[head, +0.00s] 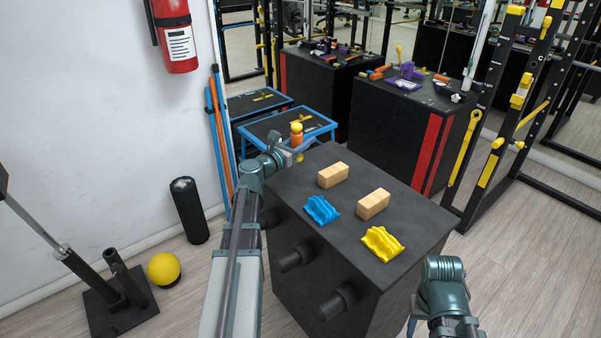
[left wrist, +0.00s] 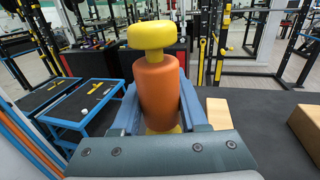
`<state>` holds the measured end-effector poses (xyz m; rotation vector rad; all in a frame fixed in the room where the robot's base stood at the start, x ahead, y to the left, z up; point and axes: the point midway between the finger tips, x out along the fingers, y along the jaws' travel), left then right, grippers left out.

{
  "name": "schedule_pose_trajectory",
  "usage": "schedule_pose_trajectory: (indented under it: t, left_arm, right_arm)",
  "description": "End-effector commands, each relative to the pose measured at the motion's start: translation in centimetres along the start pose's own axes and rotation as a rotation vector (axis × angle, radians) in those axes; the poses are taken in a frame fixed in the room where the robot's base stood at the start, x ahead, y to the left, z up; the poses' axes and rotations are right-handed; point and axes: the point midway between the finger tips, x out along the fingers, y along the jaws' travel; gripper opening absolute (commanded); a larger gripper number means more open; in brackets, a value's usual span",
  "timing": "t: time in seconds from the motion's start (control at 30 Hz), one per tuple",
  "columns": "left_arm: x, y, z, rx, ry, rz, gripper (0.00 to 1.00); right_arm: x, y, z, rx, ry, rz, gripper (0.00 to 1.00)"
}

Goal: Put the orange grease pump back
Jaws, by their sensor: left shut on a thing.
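The orange grease pump (head: 297,138) has an orange cylindrical body, a yellow top and a yellow lower part. My left gripper (head: 288,152) is shut on it and holds it upright near the far left corner of the black box-shaped stand (head: 350,240). In the left wrist view the pump (left wrist: 158,92) stands between the two blue-grey fingers of my left gripper (left wrist: 160,108); its lower end is partly hidden by the gripper body. My right arm is at the lower right of the head view, beside the stand; its fingertips are not clearly visible.
Two wooden blocks (head: 333,175) (head: 373,204), a blue cloth (head: 321,210) and a yellow cloth (head: 382,243) lie on the stand. Blue-framed step platforms (head: 270,128) stand behind. Black pegs (head: 297,257) stick out of the stand's left side. A rack (head: 500,130) stands right.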

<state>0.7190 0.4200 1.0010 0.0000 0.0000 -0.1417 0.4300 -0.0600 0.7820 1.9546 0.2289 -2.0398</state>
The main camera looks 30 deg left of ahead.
Motion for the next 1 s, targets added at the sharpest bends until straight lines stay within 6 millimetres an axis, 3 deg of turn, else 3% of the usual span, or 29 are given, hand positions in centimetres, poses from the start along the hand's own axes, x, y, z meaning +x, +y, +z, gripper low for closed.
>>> schedule_pose_trajectory:
  t: [0.03,0.2,0.47,0.83,1.0]
  left_arm:
    - [0.0,0.0,-1.4,0.000,0.000,0.000,0.00]
    - [0.0,0.0,-3.7,0.000,-0.001,0.000,0.00]
    - [0.0,0.0,-4.0,0.000,-0.001,0.000,0.00]
    - [0.0,0.0,-8.3,0.000,-0.001,0.000,0.00]
    - [0.0,0.0,-8.4,0.000,-0.001,0.000,0.00]
  right_arm:
    - [1.4,-0.1,-0.1,0.000,0.000,0.000,0.50]
    - [3.7,-0.3,-0.2,0.000,0.000,0.000,0.50]
    - [4.0,-0.4,-0.2,0.000,0.000,0.000,0.50]
    - [8.3,-0.8,-0.5,0.000,0.000,0.000,0.50]
    - [8.4,-0.8,-0.5,0.000,0.000,0.000,0.50]
